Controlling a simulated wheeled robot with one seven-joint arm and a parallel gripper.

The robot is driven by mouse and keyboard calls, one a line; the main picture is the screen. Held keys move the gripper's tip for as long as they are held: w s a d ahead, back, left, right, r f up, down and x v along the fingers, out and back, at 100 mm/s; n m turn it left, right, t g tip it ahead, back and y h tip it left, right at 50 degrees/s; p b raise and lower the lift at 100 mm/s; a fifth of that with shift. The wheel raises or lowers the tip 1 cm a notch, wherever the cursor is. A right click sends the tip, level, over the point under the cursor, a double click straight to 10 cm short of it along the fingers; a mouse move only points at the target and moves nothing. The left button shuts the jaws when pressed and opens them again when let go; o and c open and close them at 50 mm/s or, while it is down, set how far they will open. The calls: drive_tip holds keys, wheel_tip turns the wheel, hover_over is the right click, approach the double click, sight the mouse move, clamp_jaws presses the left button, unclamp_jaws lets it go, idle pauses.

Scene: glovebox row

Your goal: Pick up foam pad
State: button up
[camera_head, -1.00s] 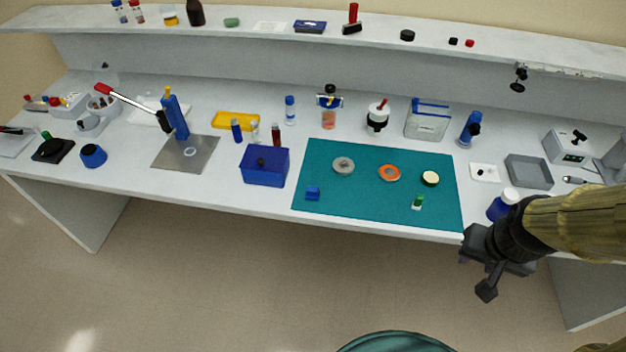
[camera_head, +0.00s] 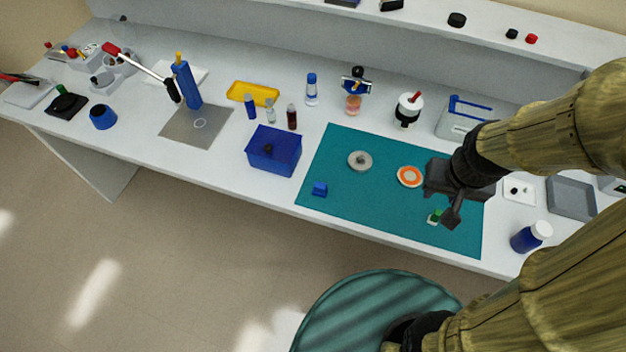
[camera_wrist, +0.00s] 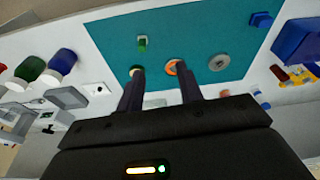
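I cannot tell for sure which thing is the foam pad. On the teal mat (camera_head: 345,205) lie a grey disc (camera_head: 360,161), an orange ring with a pale centre (camera_head: 410,176), a small blue block (camera_head: 320,189) and a small green-and-white piece (camera_head: 435,216). My gripper (camera_head: 445,195) is above the mat's right part, beside the orange ring in the picture, and hides part of the mat. In the wrist view my gripper (camera_wrist: 157,72) has its fingers apart with nothing held between them. The orange ring (camera_wrist: 173,67) and a cream disc (camera_wrist: 137,70) show near the fingertips.
A blue box (camera_head: 273,150) stands left of the mat. A blue bottle with a white cap (camera_head: 531,236), a white card (camera_head: 519,190) and a grey tray (camera_head: 571,198) are to the right. Several bottles and a white-and-black pot (camera_head: 408,109) stand behind the mat.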

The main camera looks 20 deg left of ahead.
drive_tip(key=shift+w, duration=0.15)
drive_tip(key=shift+o, duration=1.1)
drive_tip(key=o, duration=0.3)
drive_tip(key=shift+a, duration=0.1)
drive_tip(key=shift+o, duration=0.2)
drive_tip(key=w+a+f+g, duration=0.1)
drive_tip(key=w+a, duration=0.2)
drive_tip(key=a, duration=1)
drive_tip(key=w+a+f+g+p, duration=0.1)
drive_tip(key=w+a, duration=0.3)
drive_tip(key=a, duration=0.8)
drive_tip(key=shift+a+m+g, duration=0.3)
drive_tip(key=shift+a, duration=0.05)
drive_tip(key=shift+f, duration=0.1)
